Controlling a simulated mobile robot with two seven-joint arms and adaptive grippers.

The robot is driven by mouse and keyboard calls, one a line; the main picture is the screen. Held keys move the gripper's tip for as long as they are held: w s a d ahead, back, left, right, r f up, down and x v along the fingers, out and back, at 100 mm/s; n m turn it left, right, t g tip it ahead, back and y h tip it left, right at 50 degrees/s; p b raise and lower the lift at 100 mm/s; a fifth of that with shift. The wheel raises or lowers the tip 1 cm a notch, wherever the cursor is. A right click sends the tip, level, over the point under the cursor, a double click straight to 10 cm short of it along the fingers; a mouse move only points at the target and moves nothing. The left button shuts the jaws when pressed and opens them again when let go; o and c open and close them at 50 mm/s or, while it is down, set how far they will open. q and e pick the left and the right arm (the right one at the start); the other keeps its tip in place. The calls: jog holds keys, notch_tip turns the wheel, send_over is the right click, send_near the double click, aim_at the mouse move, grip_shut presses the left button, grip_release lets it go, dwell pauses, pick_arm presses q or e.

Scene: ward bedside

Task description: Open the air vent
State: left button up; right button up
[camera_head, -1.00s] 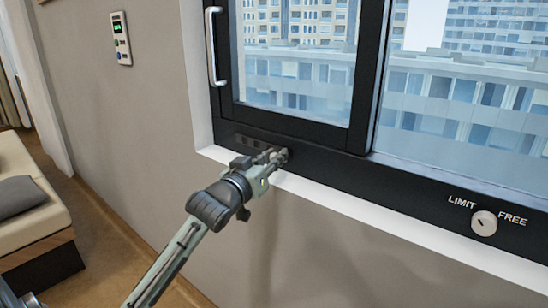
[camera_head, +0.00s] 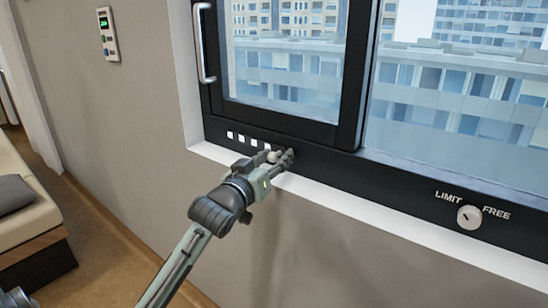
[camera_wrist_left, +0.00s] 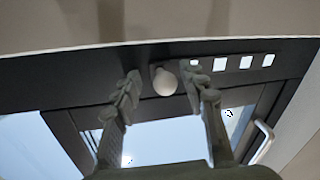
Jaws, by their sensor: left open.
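The air vent (camera_head: 254,142) is a row of several small square slots in the dark lower window frame, and the slots show bright white. They also show in the left wrist view (camera_wrist_left: 231,63). A pale round knob (camera_head: 272,156) sits at the right end of the row. In the left wrist view the knob (camera_wrist_left: 165,82) is between the two fingers, with a visible gap on each side. My left gripper (camera_head: 281,157) is open around the knob and partly covers it in the head view. My right gripper is not in view.
A vertical handle (camera_head: 204,43) is on the sash's left side. A round LIMIT/FREE lock (camera_head: 469,217) is on the frame at right. A white sill (camera_head: 340,205) runs below. A wall panel (camera_head: 108,34) and a bed (camera_head: 30,225) are at left.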

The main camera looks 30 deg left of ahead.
pick_arm(q)
jog(key=s+d, duration=0.1)
jog(key=s, duration=1.1)
jog(key=shift+d, duration=0.15)
